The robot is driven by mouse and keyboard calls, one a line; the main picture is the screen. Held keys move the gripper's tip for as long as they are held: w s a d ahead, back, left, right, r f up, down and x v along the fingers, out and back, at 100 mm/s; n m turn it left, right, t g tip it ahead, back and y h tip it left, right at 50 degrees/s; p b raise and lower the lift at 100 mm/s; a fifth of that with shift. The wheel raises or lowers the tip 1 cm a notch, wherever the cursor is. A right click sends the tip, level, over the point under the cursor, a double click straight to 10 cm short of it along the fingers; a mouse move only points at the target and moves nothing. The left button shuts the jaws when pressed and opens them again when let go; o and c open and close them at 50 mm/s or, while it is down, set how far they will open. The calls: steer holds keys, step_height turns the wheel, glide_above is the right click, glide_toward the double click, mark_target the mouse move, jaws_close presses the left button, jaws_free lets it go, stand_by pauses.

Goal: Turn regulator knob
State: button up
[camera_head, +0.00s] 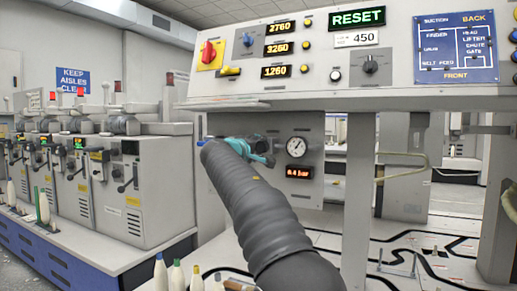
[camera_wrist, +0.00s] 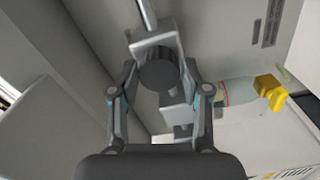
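The regulator knob (camera_wrist: 160,72) is a dark round cylinder with grey metal fittings behind it in the wrist view. My gripper (camera_wrist: 161,68) has one finger on each side of it, and small gaps seem to show between the fingers and the knob. In the head view my gripper (camera_head: 268,152) is at the grey panel under the console, and my arm and gripper hide the knob there. A round white pressure gauge (camera_head: 297,149) is just right of the gripper. Below it a red display (camera_head: 300,173) reads 0.4 bar.
The sloped console (camera_head: 300,88) with displays, buttons and knobs overhangs the panel. A grey post (camera_head: 358,190) stands to the right. Machines (camera_head: 140,190) line the left, with several bobbins (camera_head: 160,272) in front. A clear bowl (camera_wrist: 236,92) with a yellow fitting is close right in the wrist view.

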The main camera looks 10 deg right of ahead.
steer(key=shift+o, duration=0.9)
steer(key=shift+s+a, duration=0.1)
steer(key=v, duration=1.1)
steer(key=shift+s+a, duration=0.2)
steer(key=shift+s, duration=0.1)
steer(key=shift+f, duration=0.1)
